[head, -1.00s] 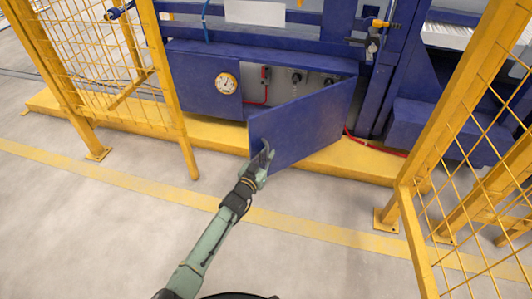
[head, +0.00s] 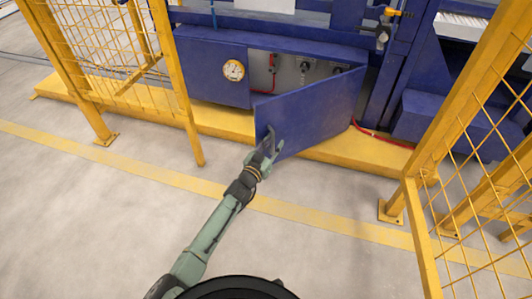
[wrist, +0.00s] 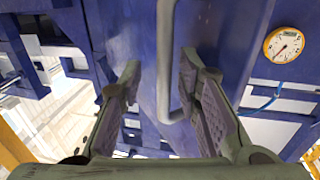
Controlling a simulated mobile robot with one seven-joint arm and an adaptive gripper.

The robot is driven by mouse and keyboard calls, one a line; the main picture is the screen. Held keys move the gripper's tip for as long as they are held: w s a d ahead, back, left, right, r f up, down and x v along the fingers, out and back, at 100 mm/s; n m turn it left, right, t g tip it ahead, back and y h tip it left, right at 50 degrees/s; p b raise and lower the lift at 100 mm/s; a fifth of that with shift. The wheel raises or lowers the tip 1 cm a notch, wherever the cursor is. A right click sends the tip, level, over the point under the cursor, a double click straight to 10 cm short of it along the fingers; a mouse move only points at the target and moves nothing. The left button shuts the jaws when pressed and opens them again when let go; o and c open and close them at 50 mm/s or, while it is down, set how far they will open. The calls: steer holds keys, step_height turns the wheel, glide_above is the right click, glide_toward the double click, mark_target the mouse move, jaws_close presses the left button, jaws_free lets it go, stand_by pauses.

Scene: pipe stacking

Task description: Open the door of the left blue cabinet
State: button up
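The blue cabinet door (head: 315,112) stands ajar in the head view, hinged at its right side and swung out at its left edge. Behind it the blue cabinet (head: 208,68) shows part of its inside. My gripper (head: 268,145) is at the door's outer face near its free edge. In the wrist view my gripper (wrist: 160,66) has its two fingers apart, on either side of the metal door handle (wrist: 164,75). A gap shows between the handle and the fingers. The handle is small and partly hidden in the head view.
A round gauge (head: 233,70) sits on the blue panel left of the opening. Yellow mesh fences stand left (head: 110,60) and right (head: 480,150). A yellow base ledge (head: 340,150) runs below the cabinet, with a red hose (head: 375,138) at right. The floor in front is clear.

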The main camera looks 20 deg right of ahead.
steer(key=v, duration=1.1)
steer(key=shift+s+a, duration=0.15)
steer(key=shift+a, duration=0.05)
steer(key=shift+c, duration=0.2)
